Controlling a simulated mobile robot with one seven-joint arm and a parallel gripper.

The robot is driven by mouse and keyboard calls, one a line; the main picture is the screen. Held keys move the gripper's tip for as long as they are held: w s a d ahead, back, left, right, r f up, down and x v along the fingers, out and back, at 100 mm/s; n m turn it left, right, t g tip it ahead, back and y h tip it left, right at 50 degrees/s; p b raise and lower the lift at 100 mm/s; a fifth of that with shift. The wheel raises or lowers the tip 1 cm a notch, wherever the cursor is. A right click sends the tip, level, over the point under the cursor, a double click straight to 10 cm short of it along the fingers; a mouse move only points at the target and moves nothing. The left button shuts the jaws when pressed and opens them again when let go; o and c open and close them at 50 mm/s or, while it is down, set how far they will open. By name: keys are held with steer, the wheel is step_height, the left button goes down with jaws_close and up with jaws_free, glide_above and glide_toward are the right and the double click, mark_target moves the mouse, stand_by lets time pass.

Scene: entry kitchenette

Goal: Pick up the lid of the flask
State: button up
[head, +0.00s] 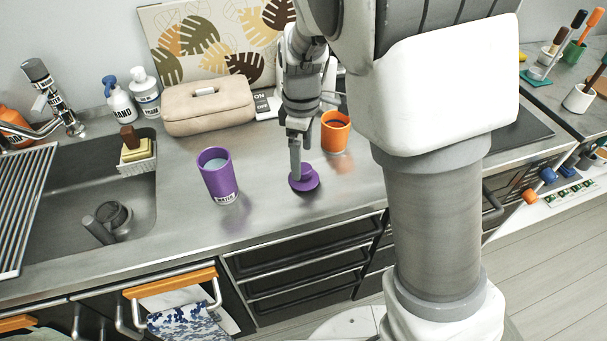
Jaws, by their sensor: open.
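The purple lid (306,183) lies on the steel counter, right of the flask. The purple flask (218,177) stands upright without its lid, its open top showing a pale inside. My gripper (298,175) points down at the lid, with its fingertips over or against the lid's left part. The fingers overlap each other in this view, so the gap between them is hidden. I cannot tell whether they touch the lid.
An orange cup (335,138) stands close behind and right of the lid. A beige case (208,106) and two soap bottles (146,95) stand at the back. The sink (118,190) is at left. The counter in front of the lid is clear.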

mark_target(303, 167)
step_height(303, 167, down, 5)
steer(key=shift+s+d+b, duration=0.1)
steer(key=shift+d+b, duration=0.05)
steer(key=shift+b, duration=0.35)
